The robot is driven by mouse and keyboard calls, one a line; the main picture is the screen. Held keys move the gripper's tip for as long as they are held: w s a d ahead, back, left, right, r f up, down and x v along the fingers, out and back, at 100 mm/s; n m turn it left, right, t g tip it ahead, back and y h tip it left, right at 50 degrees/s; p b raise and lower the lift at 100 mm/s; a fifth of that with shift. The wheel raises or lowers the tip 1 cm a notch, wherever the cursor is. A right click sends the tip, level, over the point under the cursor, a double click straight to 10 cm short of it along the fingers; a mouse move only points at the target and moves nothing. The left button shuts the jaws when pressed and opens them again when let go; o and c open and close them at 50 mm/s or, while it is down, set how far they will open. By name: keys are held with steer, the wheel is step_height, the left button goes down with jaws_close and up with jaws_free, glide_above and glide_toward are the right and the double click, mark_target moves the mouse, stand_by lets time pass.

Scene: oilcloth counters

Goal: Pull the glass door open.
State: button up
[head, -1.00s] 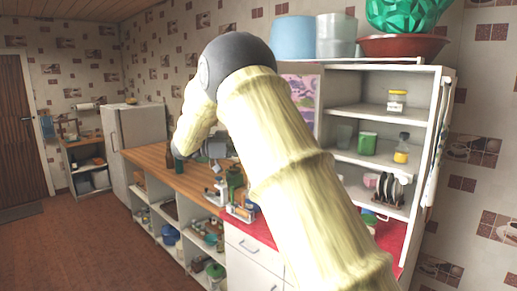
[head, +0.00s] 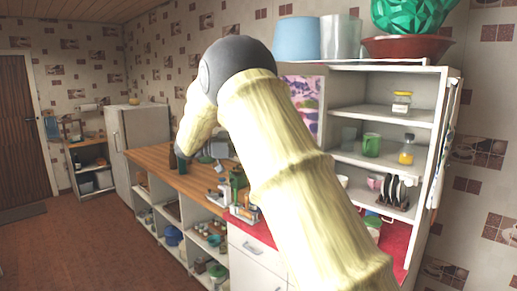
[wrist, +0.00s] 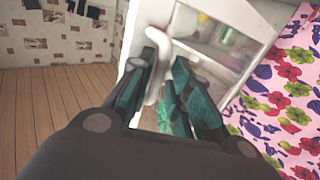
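The glass door (wrist: 215,50) shows in the wrist view as a white-framed pane with shelves and blurred items behind it. A white handle (wrist: 162,50) stands on its frame, at the far ends of my fingers. My gripper (wrist: 165,75) has dark fingers with teal pads. They are apart, with the handle seen in the gap between them; I cannot tell whether either finger touches it. In the head view the white cabinet (head: 388,121) stands at right, and my arm hides part of its front and most of my gripper. I cannot make out the pane there.
Cups, jars and a plate rack (head: 396,192) fill the cabinet shelves. Pots and a red bowl (head: 405,48) stand on top. A wooden counter (head: 185,175) with bottles and tools runs left. Floral cloth (wrist: 285,105) lies beside the cabinet. The floor (head: 75,250) at left is clear.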

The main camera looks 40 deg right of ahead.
steer(key=v, duration=1.1)
steer(key=shift+w+a, duration=0.25)
steer(key=shift+w, duration=0.05)
